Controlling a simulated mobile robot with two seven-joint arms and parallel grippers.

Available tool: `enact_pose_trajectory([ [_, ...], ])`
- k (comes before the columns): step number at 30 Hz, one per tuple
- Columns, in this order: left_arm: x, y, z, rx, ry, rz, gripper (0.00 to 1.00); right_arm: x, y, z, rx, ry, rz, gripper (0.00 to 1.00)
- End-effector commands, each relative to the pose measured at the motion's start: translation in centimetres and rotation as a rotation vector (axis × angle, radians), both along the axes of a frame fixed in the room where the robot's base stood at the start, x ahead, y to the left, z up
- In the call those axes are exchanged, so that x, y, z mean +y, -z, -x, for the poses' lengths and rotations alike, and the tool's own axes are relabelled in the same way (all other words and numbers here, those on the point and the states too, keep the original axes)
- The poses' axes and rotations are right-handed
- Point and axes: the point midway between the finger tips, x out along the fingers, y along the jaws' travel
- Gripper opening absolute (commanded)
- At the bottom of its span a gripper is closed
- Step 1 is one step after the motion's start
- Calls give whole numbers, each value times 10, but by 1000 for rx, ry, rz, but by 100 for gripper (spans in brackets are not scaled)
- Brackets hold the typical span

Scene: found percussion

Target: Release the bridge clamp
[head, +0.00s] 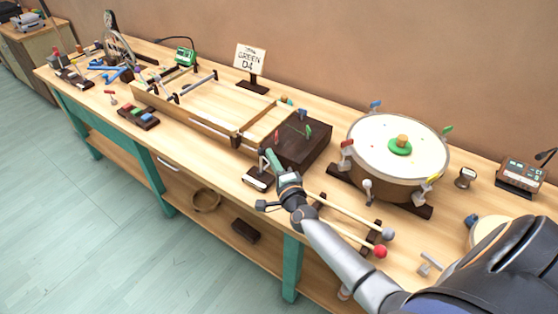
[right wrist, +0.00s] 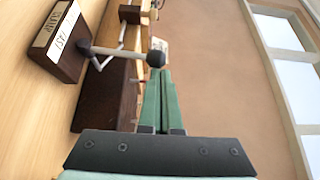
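A small dark block with a white label (head: 258,181) stands at the table's front edge, below the wooden string frame. In the right wrist view the labelled block (right wrist: 62,45) carries a metal lever that ends in a black ball knob (right wrist: 156,58); the label is hard to read. I take this to be the bridge clamp. My right gripper (head: 270,156) is beside the lever. Its green fingers (right wrist: 161,82) are together with nothing seen between them. The knob is right at the fingertips; I cannot tell whether they touch. My left gripper is not in view.
The wooden string frame (head: 190,127) lies behind the clamp, and a dark box (head: 305,153) stands beside it. A drum (head: 377,145) and two mallets (head: 381,251) are to the right. A block with coloured buttons (head: 138,119) is to the left.

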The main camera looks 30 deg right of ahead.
Motion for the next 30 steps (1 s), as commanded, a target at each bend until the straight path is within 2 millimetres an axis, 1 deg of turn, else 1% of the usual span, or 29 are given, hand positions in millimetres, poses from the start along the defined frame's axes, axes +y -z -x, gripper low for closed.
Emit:
enact_pose_trajectory([
  [1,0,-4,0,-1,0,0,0,3,-5,-5,-3,0,-4,0],
  [9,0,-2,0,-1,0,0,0,11,-10,-26,-4,1,-3,0],
  [15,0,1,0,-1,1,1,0,16,-12,-38,-4,0,-2,0],
  [21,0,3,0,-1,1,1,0,19,-12,-45,-3,1,-4,0],
  [30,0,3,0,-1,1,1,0,20,-13,-48,-3,1,-3,0],
])
